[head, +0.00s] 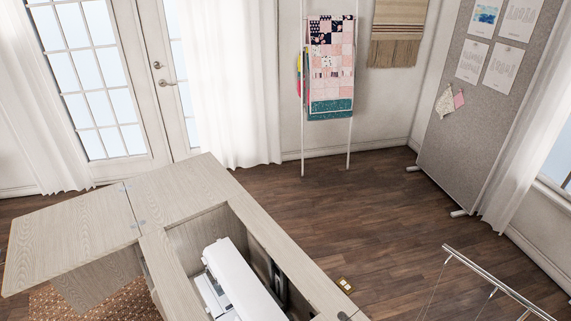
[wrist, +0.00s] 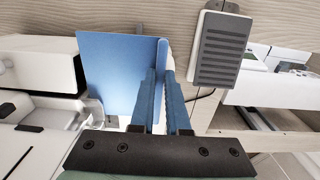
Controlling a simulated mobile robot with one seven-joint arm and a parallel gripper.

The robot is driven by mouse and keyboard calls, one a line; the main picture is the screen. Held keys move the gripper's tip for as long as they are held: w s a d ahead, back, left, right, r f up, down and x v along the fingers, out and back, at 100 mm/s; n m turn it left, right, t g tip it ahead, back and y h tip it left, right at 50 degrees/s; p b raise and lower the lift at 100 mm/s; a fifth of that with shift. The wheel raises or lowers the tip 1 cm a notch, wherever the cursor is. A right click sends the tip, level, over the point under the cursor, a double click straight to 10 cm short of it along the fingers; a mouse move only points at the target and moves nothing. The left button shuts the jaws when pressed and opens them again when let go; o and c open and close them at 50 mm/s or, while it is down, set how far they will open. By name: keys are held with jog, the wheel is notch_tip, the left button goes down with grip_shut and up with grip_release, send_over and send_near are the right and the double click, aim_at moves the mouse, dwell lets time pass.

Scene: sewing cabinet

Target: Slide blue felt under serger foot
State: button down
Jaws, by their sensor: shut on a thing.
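The blue felt (wrist: 112,72) is a flat, square blue sheet in the wrist view, held upright at the left of my fingers. My gripper (wrist: 166,80) is shut on its right edge. A white machine (wrist: 35,65) stands just left of the felt, with a pale flat bed (wrist: 55,118) low in front of it. I cannot tell whether it is the serger, and no presser foot shows clearly. The felt hides part of what lies behind it, and I cannot tell if it touches the machine. In the head view neither my gripper nor the felt shows.
A dark foot pedal (wrist: 220,48) lies on the wood surface right of my fingers. Another white machine (wrist: 262,82) stands farther right. In the head view a white machine (head: 240,280) sits in the cabinet's recessed well, bounded by the wooden top (head: 180,190). Open floor (head: 340,210) lies beyond.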

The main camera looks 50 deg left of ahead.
jog(key=shift+w+d+f, duration=0.15)
jog(key=shift+d, duration=0.1)
dwell(0.3)
jog(key=c, duration=0.8)
grip_release()
notch_tip(320, 180, up, 19)
jog(key=p, duration=0.7)
jog(key=shift+a, duration=0.15)
